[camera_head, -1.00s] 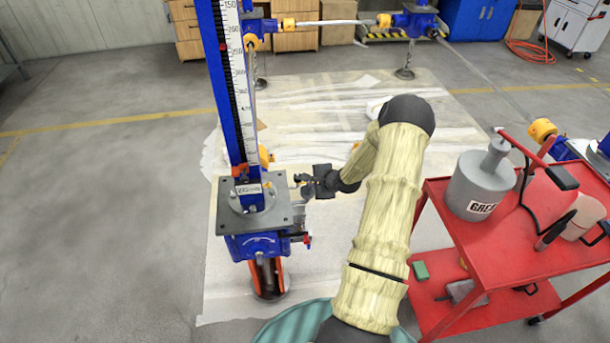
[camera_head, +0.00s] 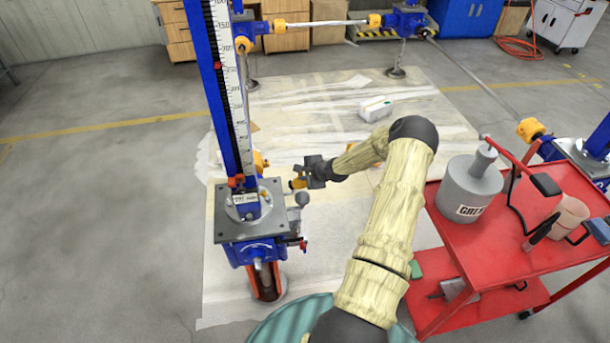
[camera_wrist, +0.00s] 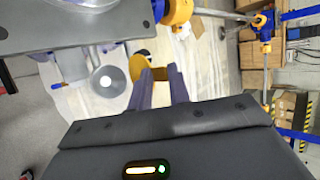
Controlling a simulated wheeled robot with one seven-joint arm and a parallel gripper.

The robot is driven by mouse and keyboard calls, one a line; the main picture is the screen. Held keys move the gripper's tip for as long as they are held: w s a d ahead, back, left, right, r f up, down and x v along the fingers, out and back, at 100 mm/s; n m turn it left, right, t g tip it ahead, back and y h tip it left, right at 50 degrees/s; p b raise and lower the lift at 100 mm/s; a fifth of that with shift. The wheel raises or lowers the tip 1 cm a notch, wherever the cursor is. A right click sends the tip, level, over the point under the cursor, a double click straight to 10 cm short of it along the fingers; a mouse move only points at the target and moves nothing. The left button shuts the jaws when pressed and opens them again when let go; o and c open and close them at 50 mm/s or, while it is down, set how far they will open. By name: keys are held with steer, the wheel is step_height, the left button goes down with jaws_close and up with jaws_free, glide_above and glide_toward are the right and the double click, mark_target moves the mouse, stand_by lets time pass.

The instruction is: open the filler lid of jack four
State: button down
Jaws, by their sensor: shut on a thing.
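The near jack, with a tall blue column (camera_head: 205,60), a grey top plate (camera_head: 229,228) and a blue housing below it, stands at left centre in the head view. A small grey filler cup (camera_head: 302,199) sits at the plate's right side. My gripper (camera_head: 297,178) is beside and just above this cup. In the wrist view my gripper (camera_wrist: 161,76) is shut on a yellow lid (camera_wrist: 139,67). The round grey cup (camera_wrist: 106,81) shows left of the fingers, its mouth seemingly uncovered. Whether the lid still joins the cup by a hinge I cannot tell.
A red cart (camera_head: 480,240) with a grey grease pot (camera_head: 468,188) stands to the right of my arm. More blue jacks stand at the back and right. The floor at left is clear.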

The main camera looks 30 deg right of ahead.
steer(key=shift+w+r, duration=0.2)
steer(key=shift+w, duration=0.05)
steer(key=c, duration=1.6)
jaws_free()
steer(key=shift+s+f, duration=0.1)
steer(key=b+v, duration=0.1)
steer(key=v, duration=1.6)
steer(key=shift+s, duration=0.2)
